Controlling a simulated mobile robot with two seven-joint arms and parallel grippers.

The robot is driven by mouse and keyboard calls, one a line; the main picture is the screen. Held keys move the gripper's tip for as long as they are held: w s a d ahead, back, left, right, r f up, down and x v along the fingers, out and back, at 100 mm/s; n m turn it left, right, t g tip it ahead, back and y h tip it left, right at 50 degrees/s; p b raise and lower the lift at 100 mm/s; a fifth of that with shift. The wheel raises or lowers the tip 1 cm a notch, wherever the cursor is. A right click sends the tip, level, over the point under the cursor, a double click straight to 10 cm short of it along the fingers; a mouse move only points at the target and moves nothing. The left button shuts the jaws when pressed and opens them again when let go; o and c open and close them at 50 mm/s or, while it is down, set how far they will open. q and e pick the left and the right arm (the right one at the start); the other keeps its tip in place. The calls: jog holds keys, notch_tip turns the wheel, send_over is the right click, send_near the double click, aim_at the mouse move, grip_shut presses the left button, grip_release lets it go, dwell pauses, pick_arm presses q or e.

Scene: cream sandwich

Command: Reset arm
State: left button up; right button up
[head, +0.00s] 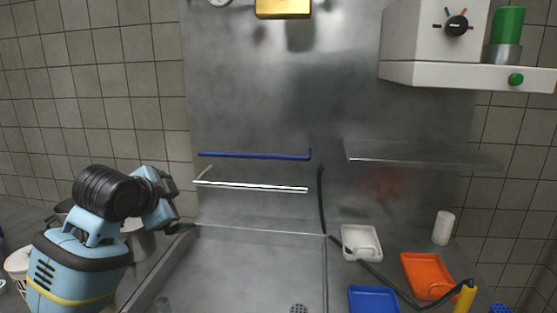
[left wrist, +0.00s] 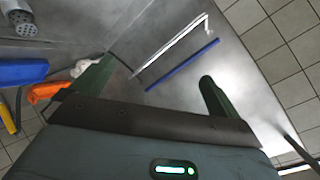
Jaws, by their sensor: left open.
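My left arm comes in from the left in the head view, bent and raised over the counter beside the sink. My left gripper (head: 179,206) is at its end, to the left of the two bars. In the left wrist view the two dark green fingers of the gripper (left wrist: 153,84) stand wide apart with nothing between them. Past them are the steel wall, a white bar and a blue bar. My right arm and right gripper are not in view.
A blue bar (head: 255,155) and a white bar (head: 250,187) are on the steel wall above the sink (head: 230,270). A white tray (head: 361,242), an orange tray (head: 428,275) and a blue tray (head: 373,299) are at the right. A steel shelf (head: 420,156) juts out above them.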

pick_arm(q)
jog(key=s+f+n+g, duration=0.2)
jog(key=s+f, duration=0.4)
jog(key=f, duration=0.3)
jog(key=s+d+f+n+g, duration=0.1)
jog(key=s+f, duration=0.4)
jog(key=f, duration=0.4)
jog(key=s+f+n+g, duration=0.2)
jog(key=s+f, duration=0.4)
jog(key=f, duration=0.3)
jog(key=s+a+f+n+g+y, duration=0.1)
jog(key=s+f+n+g, duration=0.3)
jog(key=s, duration=1)
jog(key=s+a+f+n+y, duration=0.1)
jog(key=s+f+n, duration=0.1)
jog(key=s+f, duration=0.8)
jog(key=w+d+f+t+h, duration=0.1)
jog(key=w+d+f+t, duration=0.1)
jog(key=f+t, duration=0.4)
jog(key=shift+w+d+f+m+t+h, duration=0.2)
jog(key=shift+w+f+m+t+h, duration=0.15)
jog(key=shift+w+t, duration=0.35)
jog(key=shift+w, duration=0.2)
